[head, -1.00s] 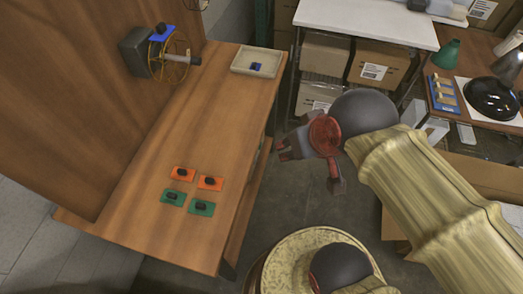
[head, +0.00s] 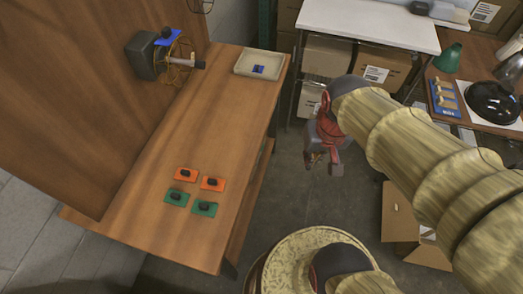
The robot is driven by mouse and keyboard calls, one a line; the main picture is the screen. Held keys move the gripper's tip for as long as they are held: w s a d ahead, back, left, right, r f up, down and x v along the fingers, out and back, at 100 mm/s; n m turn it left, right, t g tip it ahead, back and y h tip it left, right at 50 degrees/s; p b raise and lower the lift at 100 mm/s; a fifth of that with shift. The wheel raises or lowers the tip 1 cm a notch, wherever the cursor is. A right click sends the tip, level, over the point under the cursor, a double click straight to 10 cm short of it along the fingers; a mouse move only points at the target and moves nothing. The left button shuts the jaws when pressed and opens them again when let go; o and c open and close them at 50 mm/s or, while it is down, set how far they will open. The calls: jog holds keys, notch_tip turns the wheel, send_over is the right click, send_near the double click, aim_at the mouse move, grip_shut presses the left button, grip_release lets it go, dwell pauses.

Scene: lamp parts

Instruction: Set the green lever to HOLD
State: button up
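Two green plates with black levers lie on the wooden bench in the head view. One is the left green lever (head: 176,198) and the other is the right green lever (head: 204,208). Their markings are too small to read, so I cannot tell which setting either is at. My gripper (head: 321,163) hangs over the floor to the right of the bench, well apart from the levers. Its fingers are seen at a steep angle and partly hidden by the wrist, so its opening is unclear. No held object shows.
Two orange plates with black levers (head: 185,174) (head: 212,184) sit just behind the green ones. A wooden panel (head: 90,90) rises at left. The bench middle is clear.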

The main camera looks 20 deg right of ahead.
jog(key=f+m+g, duration=0.1)
jog(key=f, duration=0.1)
jog(key=f+m+g+y+p, duration=0.1)
jog(key=f, duration=0.1)
jog(key=s+d+f+m+g+y, duration=0.1)
jog(key=f, duration=0.2)
jog(key=shift+f, duration=0.1)
grip_shut()
jog(key=w+a+f+m+t+y+p, duration=0.3)
jog(key=f+m+y, duration=0.45)
jog(key=m, duration=0.65)
jog(key=w+a+f+m+t+y+p, duration=0.15)
jog(key=a+f+m+y, duration=0.35)
jog(key=f+m, duration=0.7)
jog(key=w+d+m+t+h, duration=0.1)
jog(key=w+d+m+t, duration=0.2)
jog(key=m, duration=0.6)
jog(key=w+d+m+t+h, duration=0.1)
jog(key=w+d+m+t, duration=0.1)
jog(key=w+m+t, duration=0.3)
jog(key=shift+w+d+f+m+h, duration=0.3)
jog(key=shift+w+m, duration=0.7)
jog(key=shift+m, duration=1.4)
jog(key=shift+r+t, duration=0.1)
jog(key=shift+t, duration=0.15)
